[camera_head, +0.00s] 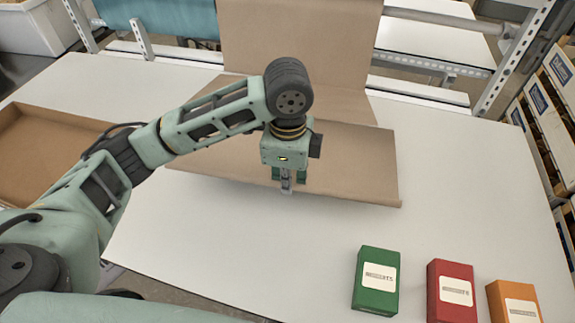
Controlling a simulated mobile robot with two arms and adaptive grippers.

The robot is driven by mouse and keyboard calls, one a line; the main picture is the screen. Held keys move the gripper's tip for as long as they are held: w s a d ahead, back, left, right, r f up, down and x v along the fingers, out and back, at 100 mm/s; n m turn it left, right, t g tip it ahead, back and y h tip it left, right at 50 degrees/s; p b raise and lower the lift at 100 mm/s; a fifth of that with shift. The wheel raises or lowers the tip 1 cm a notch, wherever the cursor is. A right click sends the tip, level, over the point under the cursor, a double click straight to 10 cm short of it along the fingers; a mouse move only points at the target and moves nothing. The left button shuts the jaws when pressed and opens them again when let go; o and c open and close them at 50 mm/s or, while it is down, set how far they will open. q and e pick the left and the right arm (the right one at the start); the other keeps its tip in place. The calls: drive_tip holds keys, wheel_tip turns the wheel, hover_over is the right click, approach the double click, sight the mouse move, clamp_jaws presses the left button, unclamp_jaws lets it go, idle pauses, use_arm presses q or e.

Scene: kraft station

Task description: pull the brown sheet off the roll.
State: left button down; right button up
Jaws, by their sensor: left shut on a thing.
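The brown sheet (355,160) hangs down from the back of the white table and lies across its middle, its front edge slightly raised. The upright part of the sheet (300,35) rises at the back; the roll itself is not clearly visible. My left gripper (287,188) points down at the sheet's front edge and is shut on it. My left arm hides part of the sheet's middle. My right gripper does not show.
Green (376,281), red (451,291) and orange (513,302) boxes stand at the front right of the white table (230,245). An open cardboard tray (45,150) lies at the left. Metal rails (425,65) run behind. The table's front middle is clear.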

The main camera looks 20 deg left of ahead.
use_arm(q)
drive_tip(key=shift+s+d+r+p, duration=0.1)
drive_tip(key=shift+s+r+p, duration=0.05)
drive_tip(key=shift+s+p, duration=0.95)
drive_tip(key=shift+s+d+r+p, duration=0.1)
drive_tip(key=shift+s+p, duration=0.6)
drive_tip(key=shift+s, duration=0.85)
drive_tip(key=s+p, duration=0.2)
drive_tip(key=s, duration=0.2)
drive_tip(key=shift+s+d+r+p, duration=0.1)
drive_tip(key=shift+s+r+p, duration=0.05)
drive_tip(key=shift+s+p, duration=0.2)
